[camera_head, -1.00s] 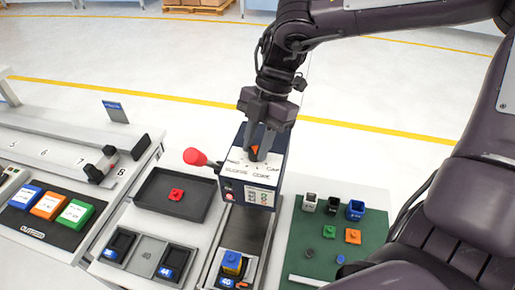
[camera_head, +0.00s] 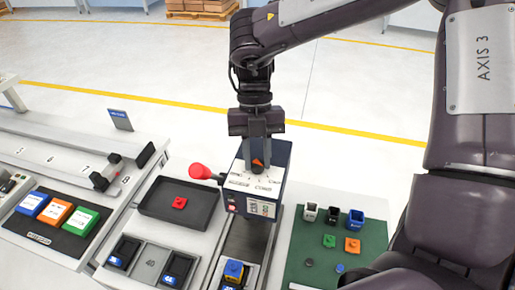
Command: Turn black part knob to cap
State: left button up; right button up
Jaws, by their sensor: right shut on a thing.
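The knob (camera_head: 257,165), dark with an orange mark, sits on top of the blue-and-white box (camera_head: 262,187). Printed labels surround the knob, but they are too small to read surely. My right gripper (camera_head: 258,163) points straight down with its two fingers around the knob, shut on it. A red ball-ended lever (camera_head: 201,171) sticks out of the box's left side. My left gripper is not in view.
A dark tray (camera_head: 158,216) with a red part (camera_head: 180,202) lies left of the box. A green mat (camera_head: 318,274) with several small parts and cups lies to the right.

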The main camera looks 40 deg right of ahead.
jog(key=shift+r+n+p, duration=0.1)
jog(key=shift+n+p, duration=0.2)
jog(key=shift+w, duration=0.1)
jog(key=o, duration=1)
jog(key=shift+r, duration=0.15)
jog(key=v, duration=0.7)
jog(key=shift+p, duration=0.45)
